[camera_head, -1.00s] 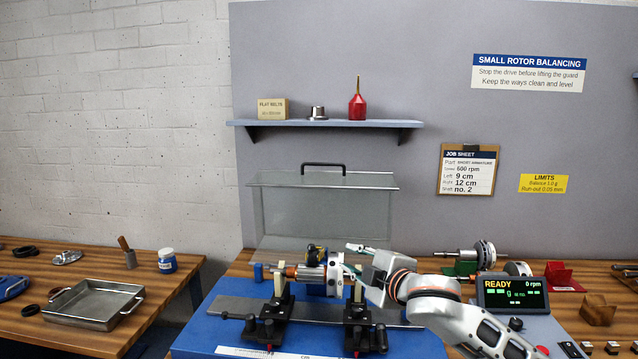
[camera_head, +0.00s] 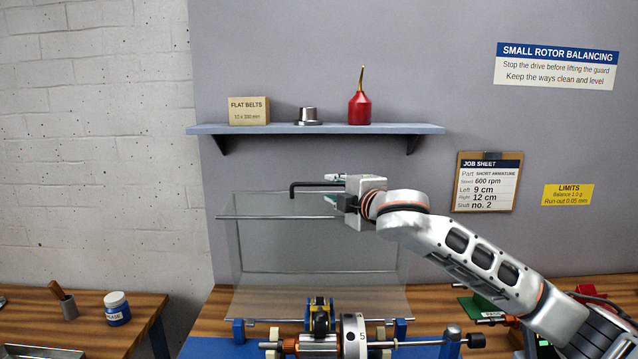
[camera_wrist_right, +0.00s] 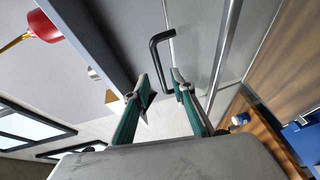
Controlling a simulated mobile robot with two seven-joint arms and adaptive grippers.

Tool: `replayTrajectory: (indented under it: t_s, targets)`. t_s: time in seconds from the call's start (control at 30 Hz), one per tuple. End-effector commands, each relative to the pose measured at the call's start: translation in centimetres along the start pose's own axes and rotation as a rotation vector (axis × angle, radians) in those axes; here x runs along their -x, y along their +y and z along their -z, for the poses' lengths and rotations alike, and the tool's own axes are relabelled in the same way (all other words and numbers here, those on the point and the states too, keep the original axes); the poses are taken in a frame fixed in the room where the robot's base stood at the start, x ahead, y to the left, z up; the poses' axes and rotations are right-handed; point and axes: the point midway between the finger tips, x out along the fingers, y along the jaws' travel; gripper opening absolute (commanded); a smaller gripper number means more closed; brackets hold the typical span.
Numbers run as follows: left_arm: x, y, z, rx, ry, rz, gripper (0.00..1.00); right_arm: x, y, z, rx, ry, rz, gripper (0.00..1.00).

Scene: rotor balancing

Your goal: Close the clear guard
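The clear guard (camera_head: 300,236) stands raised behind the balancing machine, with its black handle (camera_head: 305,184) at the top. My right gripper (camera_head: 330,189) is at the right end of the handle, its fingers pointing left. In the right wrist view the fingers (camera_wrist_right: 162,80) are apart, and the handle bar (camera_wrist_right: 157,62) passes between or just beyond their tips. Gaps show beside the bar, and I cannot tell whether either finger touches it. The guard's panel (camera_wrist_right: 196,40) and metal edge rod also show there. My left gripper is in neither view.
The rotor (camera_head: 352,335) sits on the machine below the guard. A shelf (camera_head: 315,129) with a box, a metal part and a red oil can (camera_head: 359,108) is just above the handle. A grease jar (camera_head: 117,308) stands on the left bench.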

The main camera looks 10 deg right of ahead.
Motion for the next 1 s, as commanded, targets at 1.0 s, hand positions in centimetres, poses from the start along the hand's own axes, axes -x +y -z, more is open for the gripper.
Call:
replayTrajectory:
  t_s: [1.0]
  targets:
    - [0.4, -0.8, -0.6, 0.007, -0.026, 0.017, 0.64, -6.6, 0.0, 0.1, 0.001, 0.001, -0.001, 0.0]
